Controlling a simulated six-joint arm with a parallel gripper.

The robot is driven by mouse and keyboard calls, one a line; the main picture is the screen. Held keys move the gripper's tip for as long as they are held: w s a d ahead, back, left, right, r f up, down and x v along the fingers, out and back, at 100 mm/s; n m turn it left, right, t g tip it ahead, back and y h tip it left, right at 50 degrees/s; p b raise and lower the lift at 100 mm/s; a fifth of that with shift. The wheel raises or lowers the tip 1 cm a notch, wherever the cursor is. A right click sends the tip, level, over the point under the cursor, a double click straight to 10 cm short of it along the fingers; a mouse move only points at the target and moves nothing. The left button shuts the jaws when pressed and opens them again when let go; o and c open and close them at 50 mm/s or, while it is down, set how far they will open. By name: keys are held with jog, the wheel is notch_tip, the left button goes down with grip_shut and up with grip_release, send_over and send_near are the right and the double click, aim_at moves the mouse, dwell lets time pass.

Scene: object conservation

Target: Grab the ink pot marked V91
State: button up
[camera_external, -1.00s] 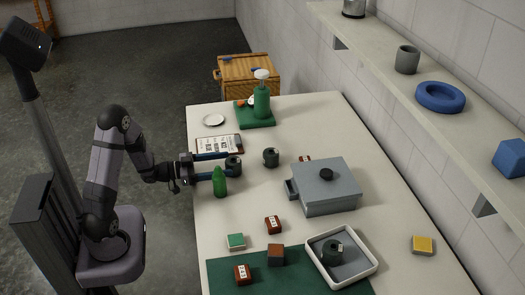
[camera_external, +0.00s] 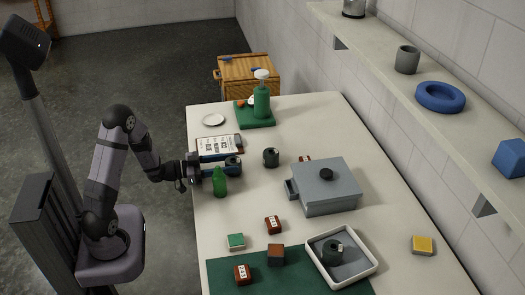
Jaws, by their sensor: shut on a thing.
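My gripper (camera_external: 231,165) is over the left part of the table, its fingers shut on a small dark ink pot (camera_external: 234,160) at their tips. The fingers partly hide this pot, and its marking is too small to read. A second dark ink pot (camera_external: 271,158) stands upright on the table just right of the gripper. A third dark ink pot (camera_external: 333,247) stands in the white-rimmed tray (camera_external: 371,262) at the front right. I cannot tell which pot bears V91.
A green bottle (camera_external: 219,184) stands close in front of the gripper. A label sheet (camera_external: 215,145) lies just behind it. A grey lidded box (camera_external: 326,193) stands to the right. Several small blocks lie near the green mat (camera_external: 225,278). The table's back right is clear.

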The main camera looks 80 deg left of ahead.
aim_at(227, 161)
jog(key=shift+r, duration=0.15)
jog(key=shift+r+p, duration=0.35)
jog(key=shift+r, duration=4.55)
jog(key=shift+a, duration=0.1)
